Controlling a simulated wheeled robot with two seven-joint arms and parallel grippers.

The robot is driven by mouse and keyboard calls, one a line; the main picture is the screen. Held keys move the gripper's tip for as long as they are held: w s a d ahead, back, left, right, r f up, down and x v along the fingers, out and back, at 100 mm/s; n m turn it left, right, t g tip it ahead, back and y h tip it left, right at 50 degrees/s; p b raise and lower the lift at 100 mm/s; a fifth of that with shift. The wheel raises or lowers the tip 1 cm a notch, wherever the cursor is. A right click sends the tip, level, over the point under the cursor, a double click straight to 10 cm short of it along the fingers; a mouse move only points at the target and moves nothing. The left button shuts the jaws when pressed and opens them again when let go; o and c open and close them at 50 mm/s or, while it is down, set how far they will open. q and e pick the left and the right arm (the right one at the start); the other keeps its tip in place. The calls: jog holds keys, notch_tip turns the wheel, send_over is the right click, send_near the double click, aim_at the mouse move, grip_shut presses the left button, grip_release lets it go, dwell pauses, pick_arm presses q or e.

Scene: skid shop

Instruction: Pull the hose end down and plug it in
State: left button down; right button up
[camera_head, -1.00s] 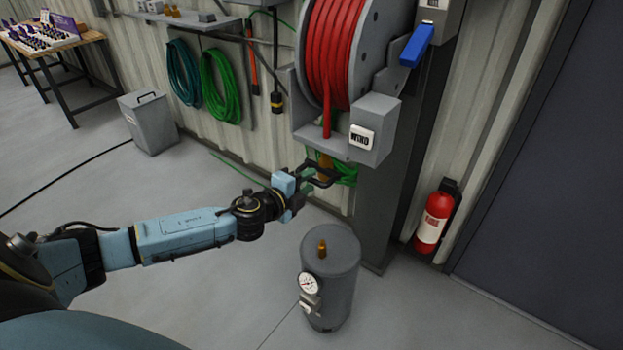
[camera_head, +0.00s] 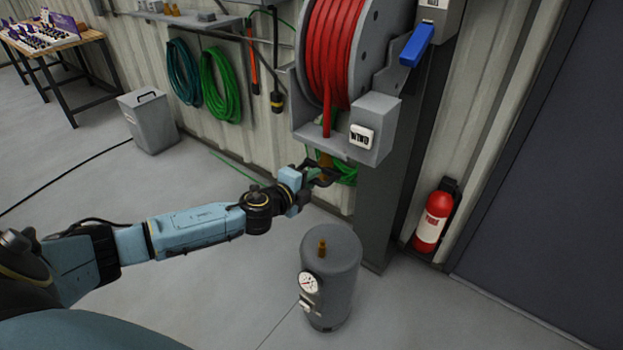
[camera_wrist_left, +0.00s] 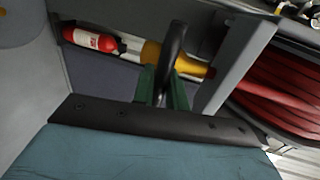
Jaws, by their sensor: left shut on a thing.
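The red hose (camera_head: 327,118) comes down from the reel through the grey housing. Its brass-yellow hose end (camera_head: 325,160) hangs just below the housing and is partly hidden by my fingers. My left gripper (camera_head: 325,174) is shut on the hose end. In the left wrist view the yellow hose end (camera_wrist_left: 188,65) lies across behind the dark fingers with green pads, which cover its middle. A grey tank (camera_head: 331,275) stands on the floor below, upright, with a brass fitting (camera_head: 322,246) on top and a gauge on its side. My right gripper does not show.
The reel housing (camera_head: 372,145) sits just above my left gripper, and a dark post (camera_head: 383,215) stands just behind. A grey bin (camera_head: 150,125) stands by the wall. The floor around the tank is clear.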

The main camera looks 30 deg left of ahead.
pick_arm(q)
jog(key=shift+f, duration=0.15)
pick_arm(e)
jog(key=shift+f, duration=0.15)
